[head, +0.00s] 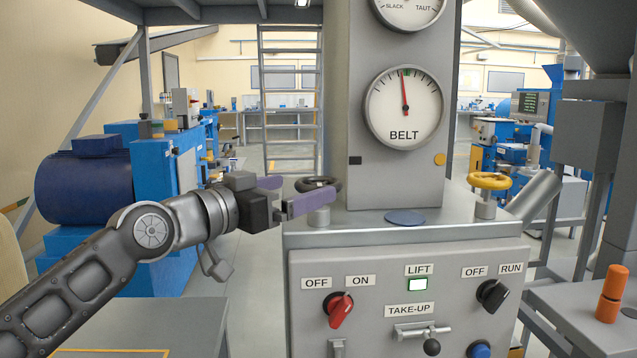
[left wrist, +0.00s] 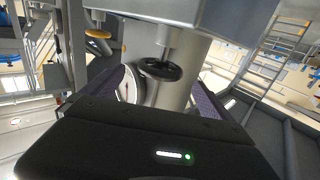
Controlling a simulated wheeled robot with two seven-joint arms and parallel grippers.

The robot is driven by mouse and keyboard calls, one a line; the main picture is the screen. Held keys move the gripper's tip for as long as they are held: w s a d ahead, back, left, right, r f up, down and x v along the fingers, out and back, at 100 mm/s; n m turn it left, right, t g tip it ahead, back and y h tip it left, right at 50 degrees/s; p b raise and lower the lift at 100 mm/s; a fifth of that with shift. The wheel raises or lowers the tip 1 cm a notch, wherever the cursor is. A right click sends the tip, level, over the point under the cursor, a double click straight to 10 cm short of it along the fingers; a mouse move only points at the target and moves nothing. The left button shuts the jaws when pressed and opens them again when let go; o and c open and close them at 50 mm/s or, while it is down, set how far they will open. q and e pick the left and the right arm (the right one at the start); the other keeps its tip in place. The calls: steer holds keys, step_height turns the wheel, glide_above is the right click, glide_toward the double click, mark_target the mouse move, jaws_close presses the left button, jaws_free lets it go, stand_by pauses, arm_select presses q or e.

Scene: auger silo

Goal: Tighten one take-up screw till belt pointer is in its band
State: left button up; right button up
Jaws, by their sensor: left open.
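The BELT gauge (head: 404,107) is on the grey column, its red needle pointing almost straight up, a touch left, by a small green mark. A SLACK–TAUT dial (head: 409,8) is cut off above it. A black handwheel (head: 324,185) stands at the left of the cabinet top, a yellow handwheel (head: 489,181) at the right. My left gripper (head: 308,188) is open, its purple fingers beside the black handwheel and overlapping it. In the left wrist view the black handwheel (left wrist: 160,69) lies ahead between the spread fingers; contact cannot be told. My right gripper is out of view.
The cabinet front has a red switch (head: 341,308), a black switch (head: 492,295), a lit LIFT lamp (head: 418,284) and a TAKE-UP latch handle (head: 422,331). A blue disc (head: 405,218) lies on the cabinet top. An orange cylinder (head: 611,293) stands on the right-hand bench.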

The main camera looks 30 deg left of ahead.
mark_target(319, 180)
arm_select(q)
steer(key=w, duration=0.4)
steer(key=w+d, duration=0.1)
steer(key=w, duration=0.1)
steer(key=c, duration=1.4)
